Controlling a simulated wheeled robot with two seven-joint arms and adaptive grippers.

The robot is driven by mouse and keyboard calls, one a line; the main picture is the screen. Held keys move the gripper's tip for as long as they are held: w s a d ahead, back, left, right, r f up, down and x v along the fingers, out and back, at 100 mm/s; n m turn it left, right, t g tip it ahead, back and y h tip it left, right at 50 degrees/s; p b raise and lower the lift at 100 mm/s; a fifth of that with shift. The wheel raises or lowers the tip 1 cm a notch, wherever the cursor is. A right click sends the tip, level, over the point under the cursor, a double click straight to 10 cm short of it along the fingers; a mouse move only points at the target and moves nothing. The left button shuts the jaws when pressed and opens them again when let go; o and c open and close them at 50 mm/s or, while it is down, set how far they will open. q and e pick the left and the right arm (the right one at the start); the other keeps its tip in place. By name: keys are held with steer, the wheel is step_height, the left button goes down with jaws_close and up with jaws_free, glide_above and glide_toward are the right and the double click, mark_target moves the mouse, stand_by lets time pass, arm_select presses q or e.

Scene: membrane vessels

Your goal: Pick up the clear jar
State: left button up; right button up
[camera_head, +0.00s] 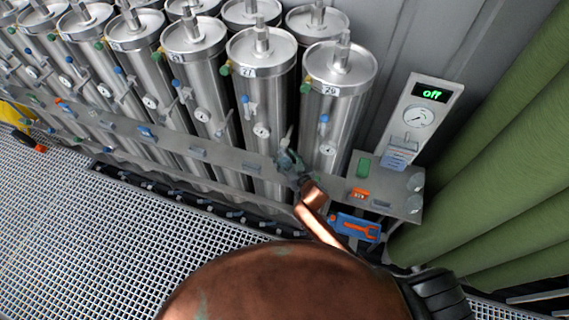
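I cannot make out a clear jar for certain. A small pale, partly see-through shape (411,143) shows below the gauge on the upright panel, too small to identify. A copper arm of mine reaches up from the bottom, seemingly my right arm. Its grey end, seemingly my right gripper (290,163), is by the front ledge (235,160), before the vessels numbered 27 and 29. I cannot tell whether its fingers are open or shut. No other gripper shows.
Steel vessels (335,100) with gauges and valves fill the back left. A panel with a green "off" display (430,92) stands right. The ledge holds a green item (363,166) and an orange one (360,195).

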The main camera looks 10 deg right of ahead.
steer(key=shift+c, duration=0.4)
steer(key=c, duration=1.3)
steer(key=shift+r, duration=0.15)
steer(key=shift+r, duration=0.3)
step_height(320, 180, up, 3)
steer(key=shift+s+a+f, duration=0.1)
steer(key=shift+s, duration=0.05)
steer(key=s+a, duration=0.4)
steer(key=s, duration=0.3)
steer(key=s+a+b, duration=0.1)
steer(key=s+a, duration=0.4)
steer(key=s, duration=0.3)
steer(key=shift+a, duration=0.1)
